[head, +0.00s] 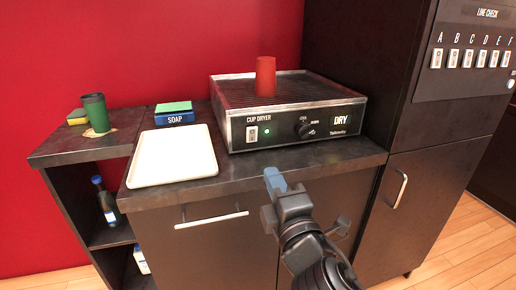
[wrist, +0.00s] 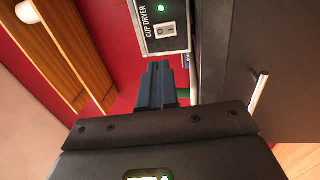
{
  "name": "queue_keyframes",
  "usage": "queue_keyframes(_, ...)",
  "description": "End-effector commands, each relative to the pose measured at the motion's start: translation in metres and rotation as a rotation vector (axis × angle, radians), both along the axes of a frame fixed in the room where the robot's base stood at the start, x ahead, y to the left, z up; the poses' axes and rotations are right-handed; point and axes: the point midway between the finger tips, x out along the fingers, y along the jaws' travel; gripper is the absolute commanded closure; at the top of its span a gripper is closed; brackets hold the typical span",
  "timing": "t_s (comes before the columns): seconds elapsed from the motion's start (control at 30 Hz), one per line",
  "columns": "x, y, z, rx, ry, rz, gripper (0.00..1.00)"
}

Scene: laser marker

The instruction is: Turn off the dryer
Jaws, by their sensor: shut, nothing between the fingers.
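The cup dryer (head: 290,108) is a dark box with a ridged top on the counter. Its front panel carries a white rocker switch (head: 252,134), a lit green light (head: 267,133), a round knob (head: 303,130) and a "DRY" label. A red cup (head: 265,77) stands upside down on its top. In the wrist view the switch (wrist: 166,30) and the lit green light (wrist: 161,8) show beyond my fingers. My gripper (head: 274,180) is shut and empty, in front of the counter edge and below the panel. It is apart from the switch; the fingers also show in the wrist view (wrist: 155,88).
A white tray (head: 172,157) lies left of the dryer, with a soap box (head: 174,118) and green sponge behind it. A green cup (head: 96,113) stands on the left shelf unit. A tall dark cabinet (head: 408,150) with several switches stands right. A drawer handle (head: 211,220) juts out below.

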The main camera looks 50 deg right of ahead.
Motion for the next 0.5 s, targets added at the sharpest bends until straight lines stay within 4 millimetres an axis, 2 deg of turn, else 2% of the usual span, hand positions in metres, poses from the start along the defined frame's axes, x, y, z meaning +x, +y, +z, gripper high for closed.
queue_keyframes(0.17, 0.016, -0.010, 0.006, 0.000, -0.002, 0.000, 1.00)
queue_keyframes(0.5, 0.069, -0.046, 0.017, 0.000, -0.002, -0.001, 1.00)
